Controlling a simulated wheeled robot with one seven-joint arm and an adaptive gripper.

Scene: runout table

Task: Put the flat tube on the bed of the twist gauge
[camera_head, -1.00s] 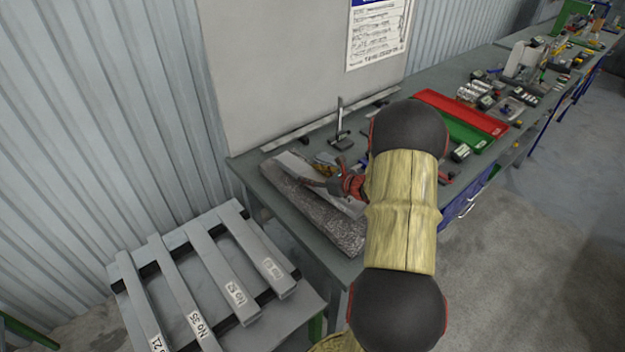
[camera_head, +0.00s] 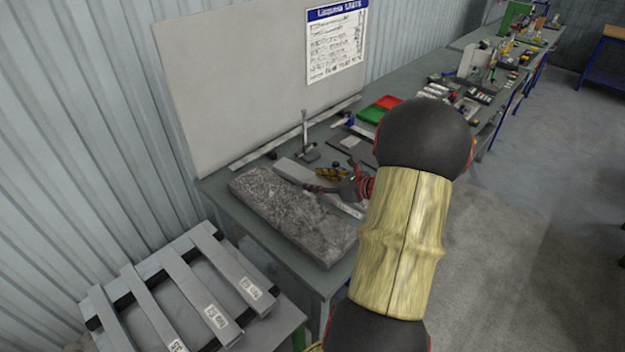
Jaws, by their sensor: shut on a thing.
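The flat tube (camera_head: 293,170) is a long light-grey bar with a white label near its near end. It is in my gripper (camera_head: 322,187), whose dark red fingers are shut on it. The tube lies along the right long edge of a dark speckled slab (camera_head: 285,212). I cannot tell whether it is raised above the bench. No part is clearly marked as the twist gauge; the slab may be its bed. My forearm hides the bench to the right of the gripper.
A post on a small base (camera_head: 307,152) and a yellow item (camera_head: 331,173) stand just behind the tube. A rack (camera_head: 200,318) at lower left holds several labelled grey bars. Green and red trays (camera_head: 378,109) and small parts lie farther along the bench (camera_head: 262,238).

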